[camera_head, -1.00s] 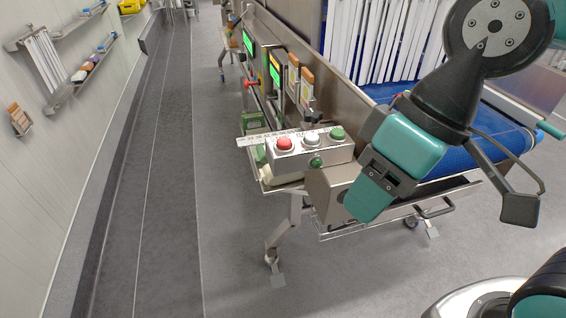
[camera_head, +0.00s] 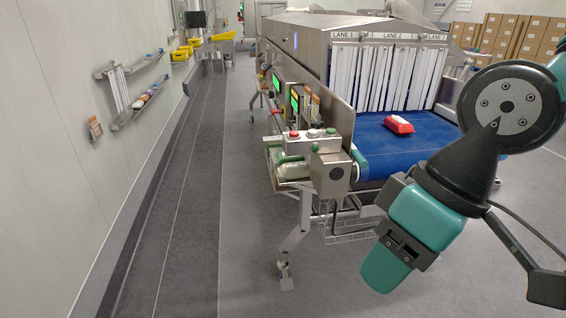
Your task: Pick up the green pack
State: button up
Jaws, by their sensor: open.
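No clearly identifiable green pack shows. A green and pale item (camera_head: 289,170) lies on the frame shelf below the button box at the conveyor's near left corner; it is partly hidden and I cannot tell whether it is a pack. A red pack with white (camera_head: 398,125) lies on the blue conveyor belt (camera_head: 385,150), before the strip curtain.
The button box (camera_head: 313,143) has red, white and green buttons. White curtain strips (camera_head: 385,78) hang at the tunnel mouth, under lane labels. A wall rack (camera_head: 140,95) holds small items at left. Cartons (camera_head: 510,38) are stacked at back right. The floor aisle (camera_head: 170,210) at left is clear.

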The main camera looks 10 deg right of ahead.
aim_at(281, 158)
jog(key=u, duration=0.6)
jog(key=i, duration=0.7)
jog(key=u, duration=0.9)
jog(key=i, duration=0.9)
jog(key=z, duration=0.45)
jog(key=i, duration=0.75)
jog(key=z, duration=0.85)
jog(key=i, duration=0.25)
jog(key=z, duration=0.25)
